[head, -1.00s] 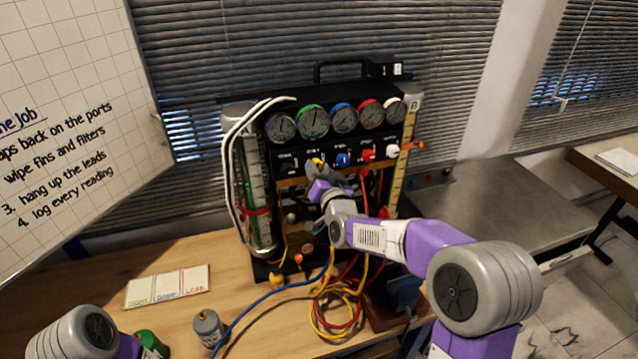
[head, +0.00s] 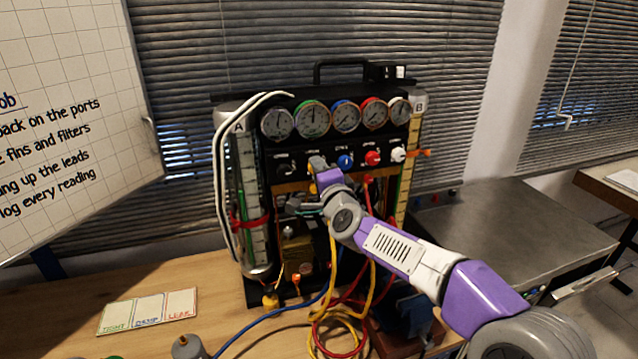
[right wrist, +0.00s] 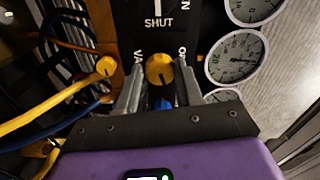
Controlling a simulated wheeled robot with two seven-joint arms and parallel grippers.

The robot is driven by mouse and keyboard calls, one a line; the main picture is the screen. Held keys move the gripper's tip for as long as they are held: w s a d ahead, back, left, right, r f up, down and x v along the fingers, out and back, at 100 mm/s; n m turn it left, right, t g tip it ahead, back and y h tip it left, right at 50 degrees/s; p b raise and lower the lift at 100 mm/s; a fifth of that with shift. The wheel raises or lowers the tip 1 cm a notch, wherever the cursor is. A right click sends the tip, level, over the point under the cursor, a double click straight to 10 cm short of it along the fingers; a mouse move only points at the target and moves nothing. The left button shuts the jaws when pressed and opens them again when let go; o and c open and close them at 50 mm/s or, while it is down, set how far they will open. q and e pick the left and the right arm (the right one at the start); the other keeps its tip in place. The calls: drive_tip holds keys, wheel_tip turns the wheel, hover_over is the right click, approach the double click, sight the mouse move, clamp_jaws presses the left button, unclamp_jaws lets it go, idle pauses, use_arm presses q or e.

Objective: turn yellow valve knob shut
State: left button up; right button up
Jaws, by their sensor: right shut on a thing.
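The yellow valve knob (right wrist: 159,68) sits on the black panel, close to printed SHUT lettering; I cannot make out clearly which way its pointer faces. My right gripper (right wrist: 158,88) has one finger on each side of the knob and is shut on it. In the head view my right gripper (head: 318,165) reaches the left part of the knob row and hides the yellow knob. My left gripper is not in view.
Blue (head: 345,161), red (head: 373,158) and white (head: 398,154) knobs sit to the right in the row. Gauges (head: 345,117) line the panel above. Yellow, red and blue hoses hang below onto the bench. A label card (head: 148,311) lies at left.

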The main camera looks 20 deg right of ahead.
drive_tip(key=shift+m+b, duration=0.95)
drive_tip(key=shift+m, duration=0.75)
drive_tip(key=o, duration=1)
drive_tip(key=shift+o, duration=0.2)
drive_tip(key=s, duration=0.7)
drive_tip(key=shift+s+b, duration=0.25)
drive_tip(key=shift+b, duration=0.05)
drive_tip(key=shift+d, duration=0.1)
